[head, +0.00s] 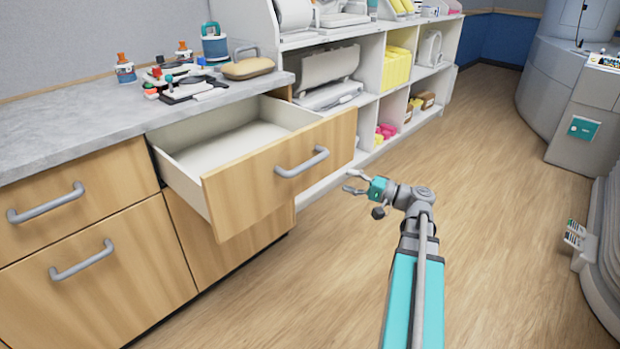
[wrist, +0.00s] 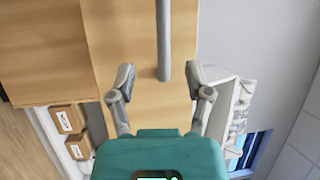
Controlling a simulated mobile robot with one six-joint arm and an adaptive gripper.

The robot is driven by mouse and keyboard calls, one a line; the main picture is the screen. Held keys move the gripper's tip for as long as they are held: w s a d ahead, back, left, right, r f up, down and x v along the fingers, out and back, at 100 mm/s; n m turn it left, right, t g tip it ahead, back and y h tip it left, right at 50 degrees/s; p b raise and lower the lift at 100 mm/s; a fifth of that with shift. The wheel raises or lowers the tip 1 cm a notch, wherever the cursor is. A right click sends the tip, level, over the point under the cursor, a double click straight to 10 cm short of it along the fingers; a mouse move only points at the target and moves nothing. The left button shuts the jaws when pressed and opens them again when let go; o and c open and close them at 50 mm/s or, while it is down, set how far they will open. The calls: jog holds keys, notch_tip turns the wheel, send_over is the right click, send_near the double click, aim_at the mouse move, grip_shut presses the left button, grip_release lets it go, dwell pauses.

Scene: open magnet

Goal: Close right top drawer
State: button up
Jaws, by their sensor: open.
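The right top drawer (head: 255,180) is pulled well out of the counter, and its white inside shows empty. Its wooden front carries a grey bar handle (head: 302,162). My gripper (head: 352,182) is open and empty, just to the right of the drawer front and apart from the handle in the head view. In the wrist view the open fingers of my gripper (wrist: 162,80) point at the drawer front (wrist: 120,35), with the end of the handle (wrist: 163,40) between them. I cannot tell how large the gap to the handle is.
The counter top (head: 50,125) holds bottles, small devices and a tan cushion-like item (head: 247,68). A white open shelf unit (head: 372,70) stands behind the drawer. Closed drawers lie to the left. The wooden floor (head: 480,200) on the right is clear up to the large grey machine (head: 575,90).

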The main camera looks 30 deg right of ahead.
aim_at(308, 164)
jog(key=shift+s+d+f+t, duration=0.1)
jog(key=shift+s+d+t, duration=0.1)
jog(key=shift+d, duration=0.15)
jog(key=shift+s+d+f+t, duration=0.1)
jog(key=shift+d+t, duration=0.1)
jog(key=shift+d, duration=0.15)
jog(key=shift+w, duration=0.1)
jog(key=shift+p+x, duration=1)
jog(key=shift+x, duration=5.9)
